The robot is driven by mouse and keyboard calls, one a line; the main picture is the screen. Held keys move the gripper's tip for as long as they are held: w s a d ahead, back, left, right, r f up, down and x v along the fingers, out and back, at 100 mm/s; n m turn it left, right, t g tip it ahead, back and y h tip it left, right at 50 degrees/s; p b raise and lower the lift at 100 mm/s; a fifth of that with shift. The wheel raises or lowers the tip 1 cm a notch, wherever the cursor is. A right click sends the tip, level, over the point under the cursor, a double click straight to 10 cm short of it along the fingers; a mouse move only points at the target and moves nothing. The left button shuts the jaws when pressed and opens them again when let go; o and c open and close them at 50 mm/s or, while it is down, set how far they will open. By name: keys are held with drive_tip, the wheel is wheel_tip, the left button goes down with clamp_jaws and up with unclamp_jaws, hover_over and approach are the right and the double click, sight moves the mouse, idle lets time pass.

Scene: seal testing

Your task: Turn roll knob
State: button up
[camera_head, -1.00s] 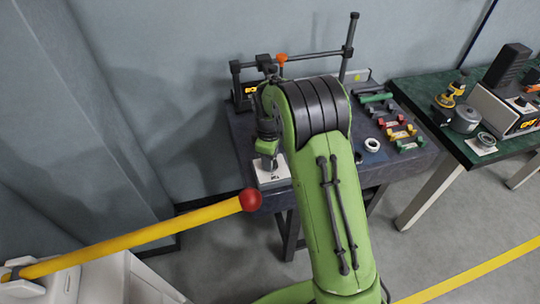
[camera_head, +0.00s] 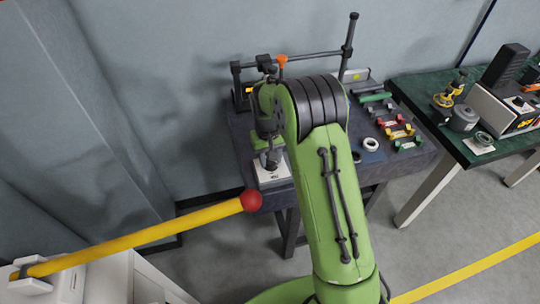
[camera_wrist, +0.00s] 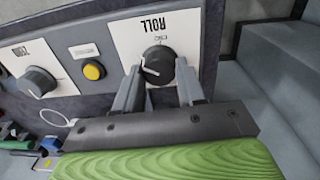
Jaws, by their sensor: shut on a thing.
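The roll knob (camera_wrist: 159,65) is a dark round knob with a white pointer line, on a white plate marked ROLL (camera_wrist: 128,40) in the wrist view. The plate's lettering appears upside down there. My gripper (camera_wrist: 160,84) has its two grey fingers on either side of the knob and is shut on it. In the head view my gripper (camera_head: 270,158) points down at the white plate (camera_head: 272,178) at the front left corner of the dark table. The knob itself is mostly hidden by the gripper in that view.
Left of the knob in the wrist view are a yellow button (camera_wrist: 93,71) and another dark knob (camera_wrist: 37,82). A grey rail (camera_head: 310,56) stands behind my arm.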

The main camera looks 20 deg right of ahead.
drive_tip(key=m, duration=0.6)
drive_tip(key=shift+w+d+r+m, duration=0.1)
drive_tip(key=shift+m, duration=0.2)
drive_tip(key=m, duration=0.6)
drive_tip(key=shift+m, duration=0.3)
drive_tip(key=o, duration=1.1)
drive_tip(key=shift+g, duration=0.3)
drive_tip(key=shift+c, duration=0.2)
wheel_tip(320, 180, up, 16)
drive_tip(key=p, duration=0.3)
drive_tip(key=shift+w, duration=0.25)
